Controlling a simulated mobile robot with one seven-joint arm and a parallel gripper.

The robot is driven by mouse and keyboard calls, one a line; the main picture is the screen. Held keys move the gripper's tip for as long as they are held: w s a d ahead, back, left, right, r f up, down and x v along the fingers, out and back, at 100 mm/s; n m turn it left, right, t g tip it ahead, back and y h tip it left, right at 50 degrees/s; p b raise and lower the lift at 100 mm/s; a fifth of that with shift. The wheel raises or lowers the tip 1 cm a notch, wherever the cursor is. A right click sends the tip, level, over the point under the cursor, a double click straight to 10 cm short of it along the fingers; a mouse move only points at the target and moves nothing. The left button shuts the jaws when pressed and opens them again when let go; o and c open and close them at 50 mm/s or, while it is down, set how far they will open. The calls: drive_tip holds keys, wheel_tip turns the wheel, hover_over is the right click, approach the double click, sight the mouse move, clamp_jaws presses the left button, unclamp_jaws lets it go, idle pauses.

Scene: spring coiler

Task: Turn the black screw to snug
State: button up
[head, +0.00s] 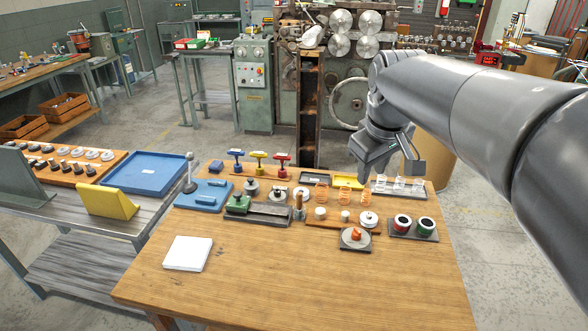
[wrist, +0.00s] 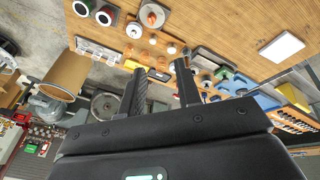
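I cannot single out a black screw for sure. Three T-handled pieces stand at the back of the wooden table: a blue one (head: 236,154), a yellow one (head: 258,156) and a red one (head: 281,159). In front of them are small grey knobbed parts (head: 251,187) and a dark grey block (head: 272,213) beside a green piece (head: 238,203). My gripper (head: 366,178) hangs over the back right of the table, right of these parts. In the wrist view its two fingers (wrist: 160,82) stand apart with nothing between them.
Orange coils (head: 321,192), a plate with red and green cups (head: 413,228) and a plate with an orange knob (head: 355,238) crowd the table's right half. A blue base with an upright lever (head: 190,175) and a white pad (head: 187,253) are left. The front is clear.

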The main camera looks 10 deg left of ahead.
drive_tip(key=w+a+f+n+g, duration=0.1)
drive_tip(key=w+a+n, duration=0.3)
drive_tip(key=w+a, duration=0.45)
drive_tip(key=n+g+y, duration=0.4)
drive_tip(key=n, duration=0.6)
hover_over(276, 194)
drive_tip(key=w+d, duration=0.3)
drive_tip(key=d, duration=0.2)
wheel_tip(276, 194, down, 19)
drive_tip(key=x, duration=1)
drive_tip(key=shift+s+a+f, duration=0.15)
drive_tip(key=shift+c, duration=0.5)
drive_tip(key=c, duration=0.6)
drive_tip(key=shift+o, duration=0.2)
